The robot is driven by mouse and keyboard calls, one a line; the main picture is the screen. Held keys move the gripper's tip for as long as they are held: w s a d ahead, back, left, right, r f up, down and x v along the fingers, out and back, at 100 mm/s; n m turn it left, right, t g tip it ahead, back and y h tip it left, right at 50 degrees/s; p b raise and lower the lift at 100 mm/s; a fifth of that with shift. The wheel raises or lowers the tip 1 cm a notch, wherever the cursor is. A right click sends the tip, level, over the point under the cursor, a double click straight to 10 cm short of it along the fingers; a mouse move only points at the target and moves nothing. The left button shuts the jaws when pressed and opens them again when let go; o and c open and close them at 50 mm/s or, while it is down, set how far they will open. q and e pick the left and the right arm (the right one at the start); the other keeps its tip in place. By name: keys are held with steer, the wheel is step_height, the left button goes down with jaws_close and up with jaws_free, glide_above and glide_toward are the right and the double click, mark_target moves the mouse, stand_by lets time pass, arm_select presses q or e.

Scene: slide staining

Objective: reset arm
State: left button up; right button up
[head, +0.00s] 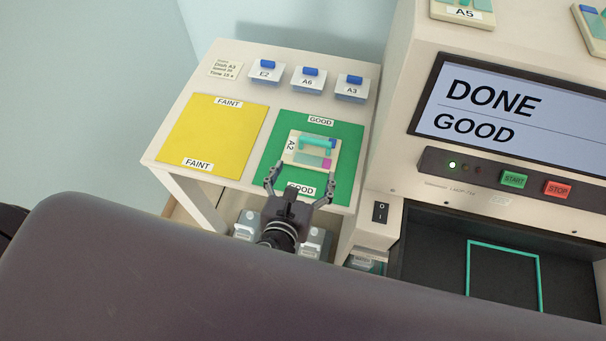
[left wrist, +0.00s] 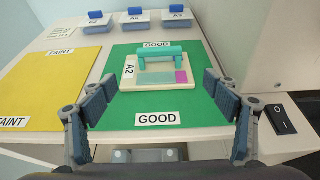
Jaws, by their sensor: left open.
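My left gripper (head: 300,188) is open and empty, at the front edge of the green GOOD mat (head: 347,135). In the left wrist view the two fingers of my left gripper (left wrist: 160,115) stand wide apart, with the mat (left wrist: 120,70) between and beyond them. The A2 slide holder (head: 304,161) lies on the green mat, just beyond the fingertips and apart from them. It has a teal handle and a pink patch, and it also shows in the left wrist view (left wrist: 155,85). My right gripper is not in view.
The yellow FAINT mat (head: 212,135) lies left of the green one and is bare. Dishes E2 (head: 265,74), A6 (head: 308,81) and A3 (head: 351,89) stand behind. The machine (head: 405,60) rises at right; its screen (head: 500,110) reads DONE GOOD.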

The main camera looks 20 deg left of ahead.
arm_select(q)
steer(key=shift+s+r, duration=0.2)
steer(key=shift+s, duration=0.2)
steer(key=shift+a, duration=0.1)
